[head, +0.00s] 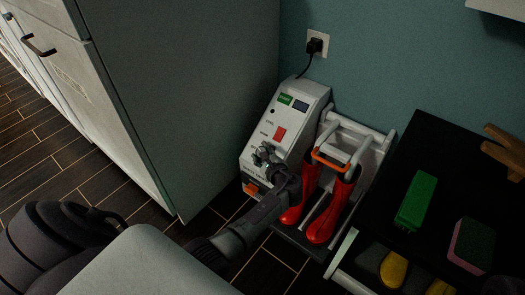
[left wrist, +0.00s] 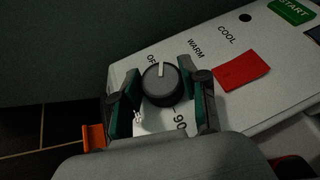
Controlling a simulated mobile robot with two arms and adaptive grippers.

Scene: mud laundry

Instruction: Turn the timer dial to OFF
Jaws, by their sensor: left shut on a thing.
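The timer dial (left wrist: 161,86) is a round dark knob with a white pointer line, on the sloping white panel (left wrist: 225,78) of the boot dryer (head: 304,97). In the left wrist view the pointer aims up, close to the partly hidden OFF label (left wrist: 152,59); a 90 mark (left wrist: 180,121) is on the near side. My left gripper (head: 263,158) reaches the lower panel in the head view. In the left wrist view its two fingers stand on either side of the dial, shut on it. The dial is hidden by the gripper in the head view.
A red switch (left wrist: 241,70) and a green START label (left wrist: 292,10) lie farther up the panel. Red boots (head: 322,219) stand on the white rack to the right. A grey cabinet (head: 180,90) is at left; a black-topped bench (head: 440,150) with brushes is at right.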

